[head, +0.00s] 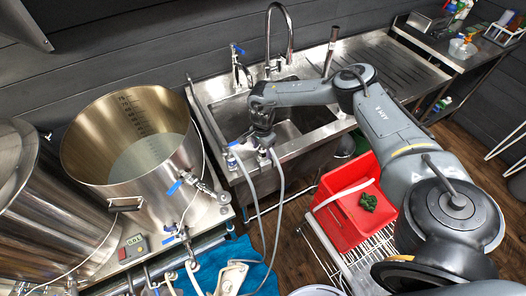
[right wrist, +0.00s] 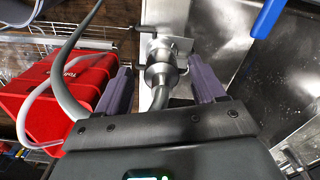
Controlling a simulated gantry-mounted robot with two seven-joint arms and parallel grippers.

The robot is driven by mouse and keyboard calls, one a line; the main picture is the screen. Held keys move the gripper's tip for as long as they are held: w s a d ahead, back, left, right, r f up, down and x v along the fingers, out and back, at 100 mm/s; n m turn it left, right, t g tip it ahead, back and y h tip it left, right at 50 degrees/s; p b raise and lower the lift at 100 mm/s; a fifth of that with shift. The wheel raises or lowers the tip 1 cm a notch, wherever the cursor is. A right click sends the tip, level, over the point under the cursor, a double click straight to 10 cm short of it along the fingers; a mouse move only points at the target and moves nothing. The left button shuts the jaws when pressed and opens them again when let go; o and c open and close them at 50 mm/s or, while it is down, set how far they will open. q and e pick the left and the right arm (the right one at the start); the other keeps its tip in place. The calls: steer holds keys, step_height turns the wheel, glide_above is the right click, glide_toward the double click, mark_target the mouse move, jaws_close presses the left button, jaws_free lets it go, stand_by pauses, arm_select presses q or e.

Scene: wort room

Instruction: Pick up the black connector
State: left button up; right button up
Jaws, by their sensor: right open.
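My right gripper (head: 262,142) is over the front edge of the sink, pointing down beside the hose fittings there. In the right wrist view my right gripper (right wrist: 161,88) is open, with one dark finger on each side of a grey metallic hose fitting (right wrist: 160,72). Both fingers look apart from it. A grey hose (right wrist: 182,93) runs from the fitting toward the palm. No plainly black connector stands out; this fitting may be it, but I cannot tell. In the head view the gripper partly hides the fitting. My left gripper is out of view.
The steel sink (head: 300,128) has a tall tap (head: 290,35). A second blue-handled valve (head: 232,155) with a hose stands just left. A large steel kettle (head: 130,150) is at left. A red crate (head: 345,225) stands right of the hoses, on a wire rack (head: 335,268).

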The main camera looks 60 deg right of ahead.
steer(key=shift+f, duration=0.95)
steer(key=c, duration=1.2)
steer(key=shift+r, duration=0.1)
steer(key=shift+w+r, duration=0.1)
steer(key=shift+r, duration=0.7)
step_height(320, 180, up, 3)
steer(key=shift+f+b, duration=0.2)
steer(key=shift+b, duration=0.1)
steer(key=shift+s+d+r+b, duration=0.2)
steer(key=shift+s+r, duration=0.9)
steer(key=shift+s, duration=0.85)
steer(key=shift+s+d+r+b, duration=0.1)
steer(key=shift+s+d+r, duration=0.25)
steer(key=shift+s+r, duration=1.2)
steer(key=shift+s+d+r+b, duration=0.2)
steer(key=shift+s+r, duration=0.5)
steer(key=shift+s, duration=1.65)
